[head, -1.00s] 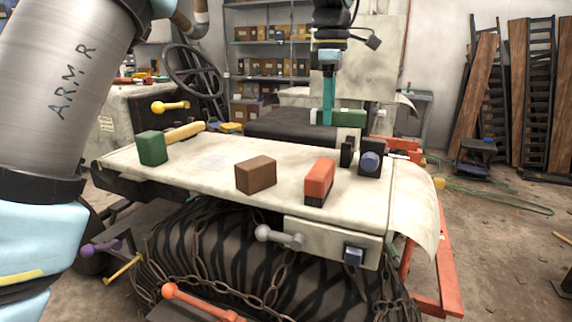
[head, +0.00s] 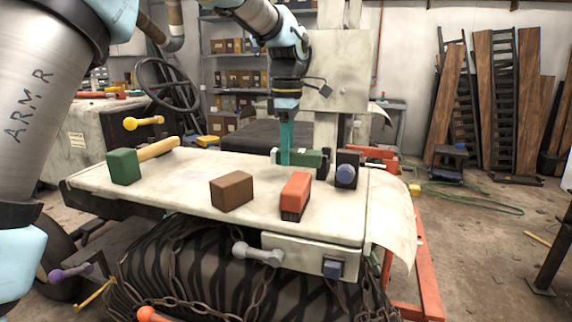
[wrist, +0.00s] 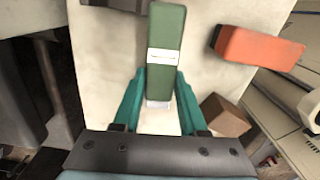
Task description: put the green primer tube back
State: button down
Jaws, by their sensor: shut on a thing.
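The green primer tube (head: 312,158) is a long green body with a white band and a pale end. My gripper (head: 285,158) points down and is shut on it near its pale end, with teal fingers on either side. In the head view the tube lies level, low over the back right of the pale bench top; I cannot tell whether it touches. In the wrist view the tube (wrist: 166,35) runs away from my gripper (wrist: 158,100). A black block with a blue round knob (head: 346,173) stands just right of the tube's far end.
On the pale top (head: 160,190) are a brown block (head: 231,191), an orange-red block (head: 295,195) and a green-headed mallet (head: 124,167). A steering wheel (head: 167,83) stands behind at left.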

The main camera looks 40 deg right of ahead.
jog(key=shift+f+p, duration=0.75)
jog(key=shift+f, duration=1.15)
jog(key=shift+f, duration=0.2)
jog(key=shift+c, duration=2.2)
grip_release()
jog(key=shift+f+b, duration=0.15)
jog(key=shift+b, duration=0.4)
jog(key=r, duration=0.3)
jog(key=r+b, duration=0.1)
jog(key=r, duration=0.3)
jog(key=r+b, duration=0.1)
jog(key=r, duration=0.3)
jog(key=shift+w+a, duration=0.15)
jog(key=shift+w, duration=0.15)
jog(key=shift+r, duration=0.15)
